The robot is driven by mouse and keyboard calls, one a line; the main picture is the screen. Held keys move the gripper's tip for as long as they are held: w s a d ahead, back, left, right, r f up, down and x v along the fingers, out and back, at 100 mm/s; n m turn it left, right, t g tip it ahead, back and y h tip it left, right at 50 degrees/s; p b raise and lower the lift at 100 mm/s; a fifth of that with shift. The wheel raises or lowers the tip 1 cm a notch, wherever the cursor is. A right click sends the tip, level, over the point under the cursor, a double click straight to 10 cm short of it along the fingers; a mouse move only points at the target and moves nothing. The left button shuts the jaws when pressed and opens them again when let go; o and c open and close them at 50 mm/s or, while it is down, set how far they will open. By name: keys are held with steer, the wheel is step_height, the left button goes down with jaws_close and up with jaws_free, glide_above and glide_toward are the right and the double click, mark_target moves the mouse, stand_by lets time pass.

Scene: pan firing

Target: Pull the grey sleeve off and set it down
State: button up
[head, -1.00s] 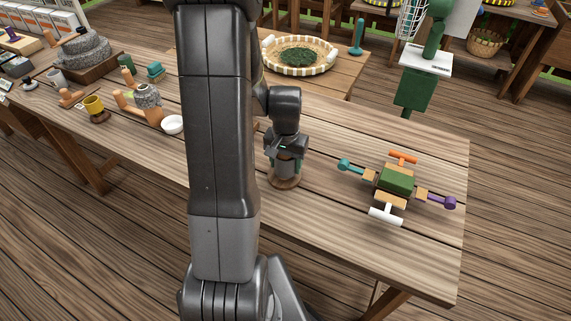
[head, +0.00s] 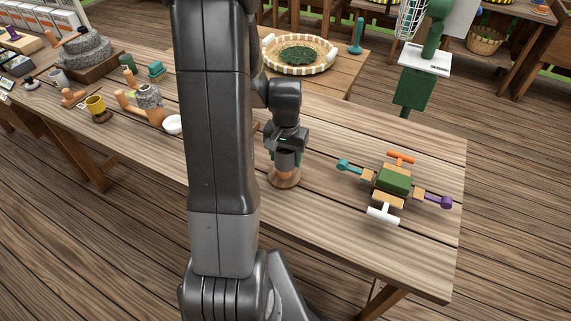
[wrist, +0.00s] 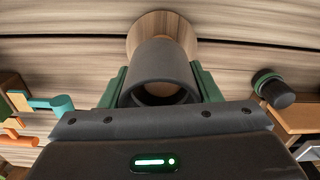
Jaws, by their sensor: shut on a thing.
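The grey sleeve (head: 287,161) is a dark hollow cylinder, upright between the fingers of my gripper (head: 286,156). In the wrist view the green fingers of my gripper (wrist: 162,82) press on both sides of the sleeve (wrist: 164,62). The sleeve is still around a wooden post, whose top shows inside its opening. A round wooden base (head: 285,180) stands under it on the table, also seen in the wrist view (wrist: 162,24). Wood shows between the sleeve's lower edge and the base in the head view.
A green block with coloured pegs (head: 394,181) stands to the right on the table (head: 330,240). A small white bowl (head: 172,124) and a yellow mug (head: 95,104) are to the left. The front right of the table is bare.

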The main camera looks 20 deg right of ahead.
steer(key=shift+r+p, duration=1.95)
steer(key=shift+r, duration=0.9)
steer(key=shift+r+p, duration=1.4)
steer(key=shift+r, duration=0.65)
